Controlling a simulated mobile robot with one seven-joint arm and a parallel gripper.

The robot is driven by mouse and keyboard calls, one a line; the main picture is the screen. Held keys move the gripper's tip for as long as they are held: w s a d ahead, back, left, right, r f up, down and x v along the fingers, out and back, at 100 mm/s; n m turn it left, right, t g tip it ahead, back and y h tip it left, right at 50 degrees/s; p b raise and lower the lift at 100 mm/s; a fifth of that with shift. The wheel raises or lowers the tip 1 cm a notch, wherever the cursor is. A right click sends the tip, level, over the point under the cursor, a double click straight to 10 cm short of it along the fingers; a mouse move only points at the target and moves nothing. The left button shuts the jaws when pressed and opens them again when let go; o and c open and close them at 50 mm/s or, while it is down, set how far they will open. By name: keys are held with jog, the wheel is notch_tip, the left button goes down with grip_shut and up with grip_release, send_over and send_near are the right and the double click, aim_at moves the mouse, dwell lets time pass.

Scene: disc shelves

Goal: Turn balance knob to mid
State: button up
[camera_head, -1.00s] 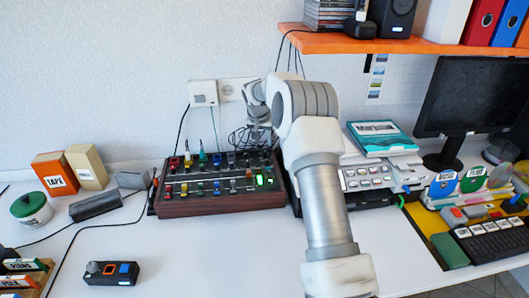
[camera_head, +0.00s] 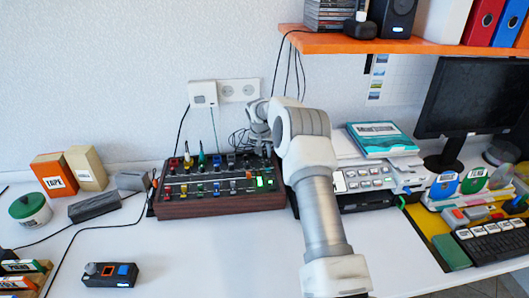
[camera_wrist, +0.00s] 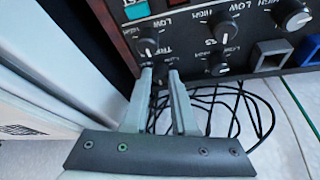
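The mixer (camera_head: 225,207) has a dark panel with wooden sides, several knobs and sliders, and a lit green display. My gripper (camera_head: 262,152) is at its back right corner in the head view. In the wrist view my gripper (camera_wrist: 160,74) has two grey fingers apart, their tips at a small dark knob (camera_wrist: 160,76) between them. Contact with the knob cannot be made out. A black knob with a white pointer (camera_wrist: 147,48) is just beyond the tips. I cannot read a balance label; the fingers cover part of the panel lettering.
Another knob (camera_wrist: 222,31) and a large knob (camera_wrist: 293,16) are to the right on the panel. Loose black cables (camera_wrist: 235,108) lie beside the fingers. A white device (camera_head: 365,178) with several buttons is close right of the mixer. An orange shelf (camera_head: 350,44) hangs above.

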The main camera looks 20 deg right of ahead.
grip_shut()
jog(key=shift+n+y, duration=0.3)
jog(key=shift+n, duration=0.4)
jog(key=o, duration=0.5)
grip_release()
